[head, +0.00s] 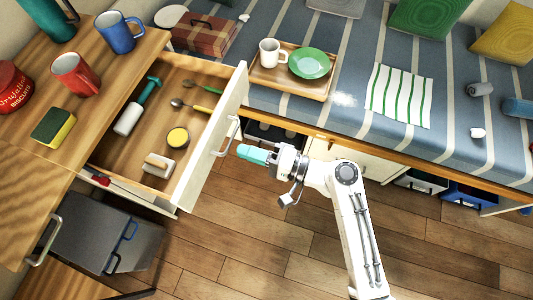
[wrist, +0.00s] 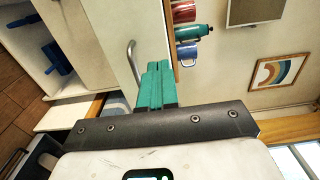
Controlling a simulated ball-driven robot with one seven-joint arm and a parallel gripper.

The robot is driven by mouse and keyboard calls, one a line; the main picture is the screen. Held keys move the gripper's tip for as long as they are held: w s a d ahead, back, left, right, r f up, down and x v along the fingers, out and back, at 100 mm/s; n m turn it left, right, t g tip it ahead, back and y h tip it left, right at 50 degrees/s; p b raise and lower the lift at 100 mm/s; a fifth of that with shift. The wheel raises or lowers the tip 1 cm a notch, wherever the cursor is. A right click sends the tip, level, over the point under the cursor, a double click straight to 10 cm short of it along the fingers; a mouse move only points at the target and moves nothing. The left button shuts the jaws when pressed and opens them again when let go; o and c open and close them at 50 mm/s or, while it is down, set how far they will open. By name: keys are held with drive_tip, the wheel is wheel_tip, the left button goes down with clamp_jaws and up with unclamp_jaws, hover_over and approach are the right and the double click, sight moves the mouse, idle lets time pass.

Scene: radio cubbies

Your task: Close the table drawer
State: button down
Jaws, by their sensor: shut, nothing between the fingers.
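The table drawer (head: 207,152) is pulled out from the wooden table (head: 90,95) in the head view. Its white front (head: 212,140) carries a metal handle (head: 226,139) on the outer face. The handle also shows in the wrist view (wrist: 131,62). My gripper (head: 240,151) has teal fingers that are shut and empty. It is in front of the drawer's outer face, close to the handle; I cannot tell whether it touches. The fingers also show in the wrist view (wrist: 155,84).
A striped bed (head: 345,75) holds a wooden tray (head: 262,84) with a mug and a green plate. On the table stand a blue mug (head: 118,33), a red mug (head: 76,76) and a sponge (head: 53,124). A dark grey box (head: 92,231) is below the drawer. Bare floor (head: 270,240) lies in front.

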sight(210, 141)
drive_tip(key=x, duration=0.7)
drive_tip(key=b+x, duration=0.5)
drive_tip(key=x, duration=0.8)
drive_tip(key=b+x, duration=0.5)
drive_tip(key=x, duration=0.7)
drive_tip(key=shift+a+f, duration=0.25)
drive_tip(key=shift+a, duration=0.15)
drive_tip(key=shift+w+a+r+b, duration=0.1)
drive_tip(key=shift+w+a+b, duration=0.1)
drive_tip(key=shift+a+b, duration=0.25)
drive_tip(key=shift+r, duration=0.15)
drive_tip(key=shift+w+r, duration=0.1)
